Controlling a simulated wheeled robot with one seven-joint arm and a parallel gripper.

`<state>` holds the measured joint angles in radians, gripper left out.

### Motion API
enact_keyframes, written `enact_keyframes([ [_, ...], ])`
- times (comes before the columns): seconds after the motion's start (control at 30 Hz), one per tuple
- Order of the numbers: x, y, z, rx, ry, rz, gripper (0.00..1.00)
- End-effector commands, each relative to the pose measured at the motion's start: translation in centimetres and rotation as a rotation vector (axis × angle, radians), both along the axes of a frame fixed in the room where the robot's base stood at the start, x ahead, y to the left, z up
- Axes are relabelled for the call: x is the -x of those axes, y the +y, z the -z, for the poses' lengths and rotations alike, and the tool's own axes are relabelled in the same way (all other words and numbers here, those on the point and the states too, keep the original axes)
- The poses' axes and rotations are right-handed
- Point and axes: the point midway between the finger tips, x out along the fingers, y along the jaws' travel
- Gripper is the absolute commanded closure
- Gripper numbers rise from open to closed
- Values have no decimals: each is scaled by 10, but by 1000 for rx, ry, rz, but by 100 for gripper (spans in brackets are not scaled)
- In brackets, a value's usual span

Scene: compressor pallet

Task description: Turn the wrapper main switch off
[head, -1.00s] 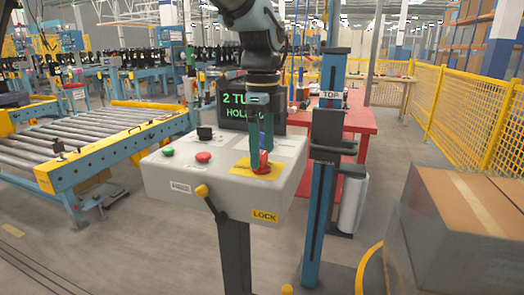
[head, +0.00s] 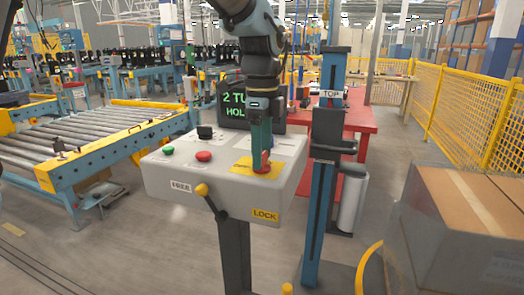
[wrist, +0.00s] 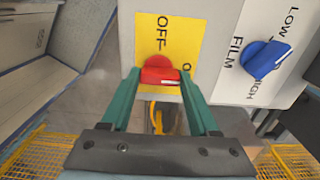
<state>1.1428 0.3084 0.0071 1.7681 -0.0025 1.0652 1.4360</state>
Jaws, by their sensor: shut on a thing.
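The wrapper main switch is a red rotary knob (wrist: 160,72) on a yellow plate (wrist: 173,38), on the right of the grey control box (head: 225,186). My gripper (head: 262,160) points down at it; its two teal fingers are shut on the knob's handle, one on each side in the wrist view. The plate reads "OFF" above the knob in the wrist view; a second word at the right is mostly hidden by a finger, only its "O" showing. The white mark on the handle points right, toward the side of that hidden word.
A blue film knob (wrist: 265,60) sits beside the yellow plate. The box also has a black knob (head: 205,132), a green button (head: 168,151), a red button (head: 204,156) and a yellow-tipped lever (head: 202,189). A blue mast (head: 323,200) stands close at the right.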

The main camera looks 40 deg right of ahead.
Motion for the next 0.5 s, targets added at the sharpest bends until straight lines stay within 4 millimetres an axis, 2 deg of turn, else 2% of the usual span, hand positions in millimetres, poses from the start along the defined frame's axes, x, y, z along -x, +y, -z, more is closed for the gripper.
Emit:
enact_keyframes([
  [0.03, 0, 0, 0, 0, 0, 0, 77],
  [0.2, 0, 0, 0, 1, -1, 0, 94],
  [0.5, 0, 0, -1, 0, 0, -42, 94],
])
